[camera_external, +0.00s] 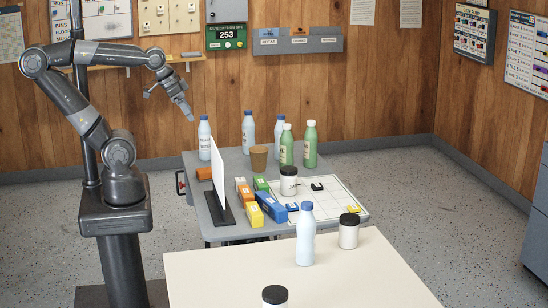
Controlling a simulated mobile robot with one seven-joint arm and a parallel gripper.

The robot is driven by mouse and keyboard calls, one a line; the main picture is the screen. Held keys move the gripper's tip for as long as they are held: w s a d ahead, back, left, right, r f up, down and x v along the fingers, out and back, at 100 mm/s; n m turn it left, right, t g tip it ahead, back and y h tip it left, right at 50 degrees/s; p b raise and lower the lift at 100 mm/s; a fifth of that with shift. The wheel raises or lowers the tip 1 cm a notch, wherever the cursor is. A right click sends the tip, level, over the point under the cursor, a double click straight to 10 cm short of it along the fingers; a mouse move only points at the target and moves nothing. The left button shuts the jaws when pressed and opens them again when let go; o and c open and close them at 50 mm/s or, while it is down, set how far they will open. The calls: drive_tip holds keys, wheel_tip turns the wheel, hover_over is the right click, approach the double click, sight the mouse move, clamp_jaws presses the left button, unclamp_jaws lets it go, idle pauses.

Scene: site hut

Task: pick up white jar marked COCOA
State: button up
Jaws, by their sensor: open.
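Three white jars with black lids show in the external view. One jar (289,187) stands upright on the grey table (200,161), with dark lettering too small to read surely. A second jar (348,238) stands at the far edge of the cream table (340,278). A third jar (273,304) is cut off by the bottom edge. I cannot tell which is marked COCOA. My gripper (188,116) is open and empty, raised in the air left of the bottles and well away from every jar.
A white upright panel (219,165) on a black foot stands between my arm and the grey-table jar. Blue boxes (271,208), yellow boxes, a brown cup (258,159), green bottles (310,146) and pale blue bottles (248,134) crowd around. Another pale bottle (306,240) stands beside the second jar.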

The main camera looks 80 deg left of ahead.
drive_tip(key=shift+c, duration=0.3)
drive_tip(key=w+d+r+m, duration=0.1)
drive_tip(key=w+d, duration=0.1)
drive_tip(key=w, duration=0.5)
drive_tip(key=w+d+r, duration=0.1)
drive_tip(key=w+d, duration=0.2)
drive_tip(key=w, duration=0.4)
drive_tip(key=m+g+h, duration=0.1)
drive_tip(key=m, duration=0.2)
hover_over(345, 217)
drive_tip(key=s+a, duration=0.1)
drive_tip(key=s, duration=0.2)
wheel_tip(345, 217, down, 23)
drive_tip(key=x, duration=0.6)
drive_tip(key=shift+d+r, duration=0.1)
drive_tip(key=shift+d+x, duration=0.1)
drive_tip(key=shift+x, duration=1.35)
drive_tip(key=shift+d+x, duration=0.15)
drive_tip(key=shift+x, duration=1.35)
drive_tip(key=shift+s, duration=0.15)
drive_tip(key=shift+c, duration=0.5)
